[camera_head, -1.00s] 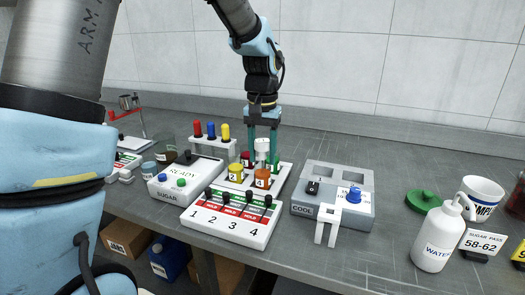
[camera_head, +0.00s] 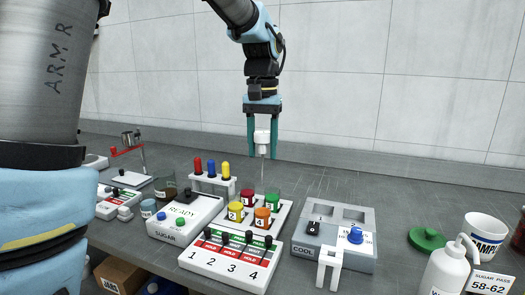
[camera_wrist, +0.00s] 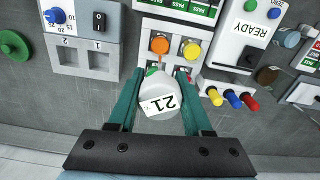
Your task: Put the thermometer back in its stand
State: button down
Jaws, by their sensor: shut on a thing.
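My gripper (camera_head: 264,150) is shut on the thermometer (camera_head: 262,137), which has a white head and a thin probe pointing down. In the wrist view its head (camera_wrist: 158,98) sits between the teal fingers and reads 21. The thermometer hangs upright above the white jar rack (camera_head: 284,210), with the probe over the jars. The orange jar (camera_head: 262,217) is below; I cannot tell exactly where the probe tip ends. A white two-pronged piece (camera_head: 330,262) at the front of the grey cooling box may be the stand; nothing is in it.
The grey cooling box (camera_head: 305,252) is right of the rack. A four-lever panel (camera_head: 225,262) is in front, the READY sugar box (camera_head: 186,217) left. A tube rack (camera_head: 213,185) stands behind. A water bottle (camera_head: 445,275), mug (camera_head: 484,236) and green lid (camera_head: 427,239) are right.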

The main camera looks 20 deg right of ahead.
jog(key=shift+r+p, duration=3.35)
jog(key=shift+r, duration=0.6)
jog(key=shift+f, duration=0.1)
